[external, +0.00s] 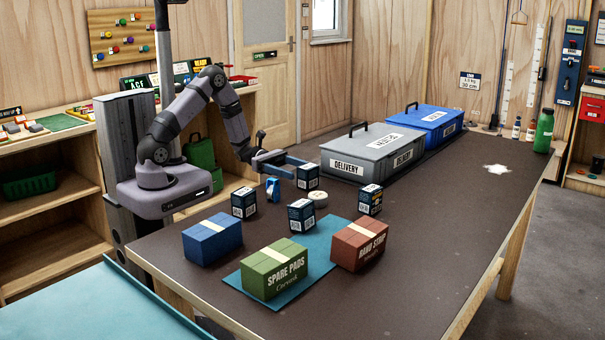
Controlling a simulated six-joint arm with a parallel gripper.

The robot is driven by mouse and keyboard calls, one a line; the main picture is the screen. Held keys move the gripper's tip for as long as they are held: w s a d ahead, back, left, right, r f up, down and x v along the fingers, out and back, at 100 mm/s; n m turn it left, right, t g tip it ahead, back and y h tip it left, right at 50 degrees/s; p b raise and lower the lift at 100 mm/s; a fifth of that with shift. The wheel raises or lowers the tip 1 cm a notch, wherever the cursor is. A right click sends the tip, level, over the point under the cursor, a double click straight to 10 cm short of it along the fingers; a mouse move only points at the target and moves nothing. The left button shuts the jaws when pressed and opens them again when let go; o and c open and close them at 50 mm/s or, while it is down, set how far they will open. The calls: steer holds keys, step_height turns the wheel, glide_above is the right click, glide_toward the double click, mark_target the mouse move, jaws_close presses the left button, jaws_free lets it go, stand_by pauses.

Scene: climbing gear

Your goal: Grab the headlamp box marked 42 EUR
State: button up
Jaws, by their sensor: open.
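Several small dark blue boxes with white labels stand on the dark table. One box (308,177) is at the back, just right of and below my gripper in the picture. Another box (244,203) is at the left, one (302,215) is at the front middle, and one (370,199) is at the right. Their print is too small to read, so I cannot tell which is marked 42 EUR. My gripper (294,168) is open and appears empty, above the table near the back box. I cannot tell its exact height.
A blue tape dispenser-like item (272,189) and a pale round item (317,195) lie among the boxes. Blue (212,240), green (273,270) and red (359,246) cartons stand in front. A grey DELIVERY bin (345,168) and a blue bin (420,125) stand behind.

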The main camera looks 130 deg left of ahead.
mark_target(313, 175)
steer(key=shift+w+d+p, duration=0.2)
steer(key=shift+w+p, duration=0.2)
steer(key=shift+w, duration=4.1)
steer(key=c, duration=1.2)
